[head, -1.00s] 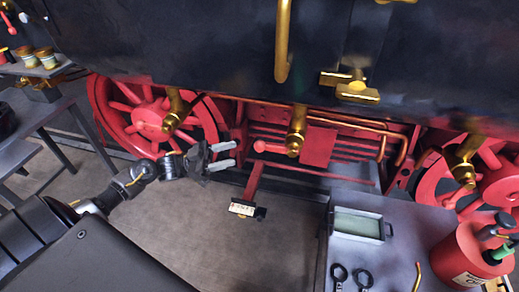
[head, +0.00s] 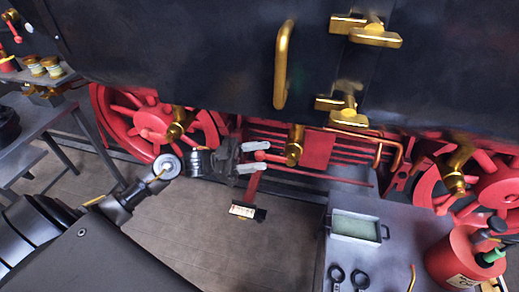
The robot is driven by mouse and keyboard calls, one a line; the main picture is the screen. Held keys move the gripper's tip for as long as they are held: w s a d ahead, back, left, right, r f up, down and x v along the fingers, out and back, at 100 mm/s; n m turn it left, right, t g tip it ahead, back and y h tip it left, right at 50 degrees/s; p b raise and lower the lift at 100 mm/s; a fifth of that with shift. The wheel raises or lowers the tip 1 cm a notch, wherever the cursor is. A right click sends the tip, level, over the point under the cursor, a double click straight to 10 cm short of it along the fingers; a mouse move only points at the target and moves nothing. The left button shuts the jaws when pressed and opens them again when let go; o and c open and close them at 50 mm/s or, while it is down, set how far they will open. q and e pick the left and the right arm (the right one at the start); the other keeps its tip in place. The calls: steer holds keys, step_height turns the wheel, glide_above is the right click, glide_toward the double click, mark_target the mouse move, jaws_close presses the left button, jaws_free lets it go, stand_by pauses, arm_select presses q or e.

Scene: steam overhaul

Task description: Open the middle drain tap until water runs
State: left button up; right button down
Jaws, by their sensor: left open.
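The middle drain tap (head: 294,148) is a brass fitting hanging under the dark tank, in the centre of the head view. Its red lever (head: 272,157) points left and ends in a round knob. My left gripper (head: 252,157) is open, with one pale finger above the knob and one below it. Whether either finger touches the knob I cannot tell. No water shows under the tap. My right gripper is not in view.
Similar brass taps hang at left (head: 176,128) and right (head: 454,175), near red wheels. A grey bench (head: 382,258) at lower right holds a green-lined tray (head: 355,227), tools and a red can (head: 462,262). A labelled bracket (head: 246,211) hangs below the lever.

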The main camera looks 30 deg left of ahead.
arm_select(q)
steer(key=shift+w+d+r, duration=0.15)
steer(key=shift+d, duration=0.3)
jaws_close()
